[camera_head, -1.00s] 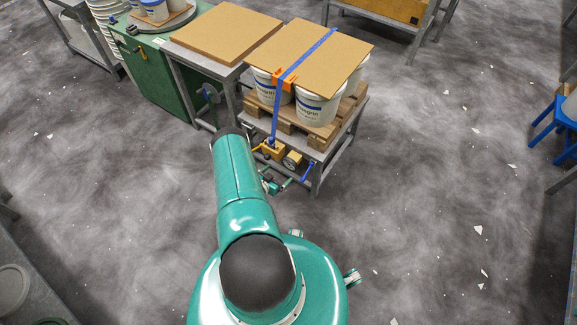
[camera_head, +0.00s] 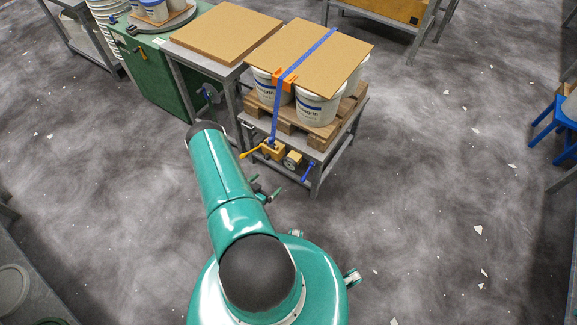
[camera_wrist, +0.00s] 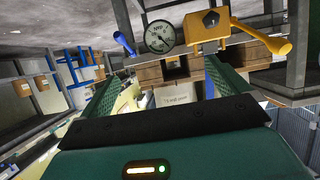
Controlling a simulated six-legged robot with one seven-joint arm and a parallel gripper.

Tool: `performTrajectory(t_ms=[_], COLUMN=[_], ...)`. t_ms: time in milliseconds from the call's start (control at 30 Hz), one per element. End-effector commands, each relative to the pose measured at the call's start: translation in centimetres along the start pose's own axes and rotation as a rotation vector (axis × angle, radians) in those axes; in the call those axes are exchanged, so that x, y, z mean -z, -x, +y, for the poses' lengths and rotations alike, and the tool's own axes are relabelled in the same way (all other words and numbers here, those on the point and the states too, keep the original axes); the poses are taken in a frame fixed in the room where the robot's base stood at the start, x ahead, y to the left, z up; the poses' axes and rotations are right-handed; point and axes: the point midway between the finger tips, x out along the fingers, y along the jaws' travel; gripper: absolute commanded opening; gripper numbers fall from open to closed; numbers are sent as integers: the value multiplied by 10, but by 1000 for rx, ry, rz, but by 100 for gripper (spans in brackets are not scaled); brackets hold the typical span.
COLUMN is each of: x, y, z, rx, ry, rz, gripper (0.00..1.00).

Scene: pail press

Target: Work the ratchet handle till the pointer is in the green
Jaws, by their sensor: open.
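The yellow ratchet (camera_head: 273,149) is on the front edge of the grey stand, below the blue strap. Its yellow handle (camera_head: 250,152) sticks out to the left; in the wrist view the handle (camera_wrist: 262,37) points right and ends in a round knob. The round gauge (camera_head: 293,160) is beside the ratchet; it also shows in the wrist view (camera_wrist: 160,36). Its pointer is too small to read against any green zone. My gripper (camera_wrist: 162,75) is open and empty, its green fingers apart, clear of the handle. In the head view my gripper (camera_head: 264,189) is below the ratchet.
White pails (camera_head: 317,108) stand on a wooden pallet (camera_head: 290,124), under a brown board (camera_head: 315,50) strapped with blue. A blue lever (camera_head: 308,172) hangs right of the gauge. A second table (camera_head: 213,75) stands to the left.

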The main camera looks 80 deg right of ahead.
Motion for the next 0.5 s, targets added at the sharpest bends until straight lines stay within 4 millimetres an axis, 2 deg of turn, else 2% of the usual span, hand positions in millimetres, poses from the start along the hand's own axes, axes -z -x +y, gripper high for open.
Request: performTrajectory(t_ms=[133, 400, 500], x=[0, 0, 4], y=[13, 15, 16], z=[0, 0, -7], rx=[1, 0, 10], ry=[0, -1, -4], rz=[1, 1, -4], gripper=[100, 100, 100])
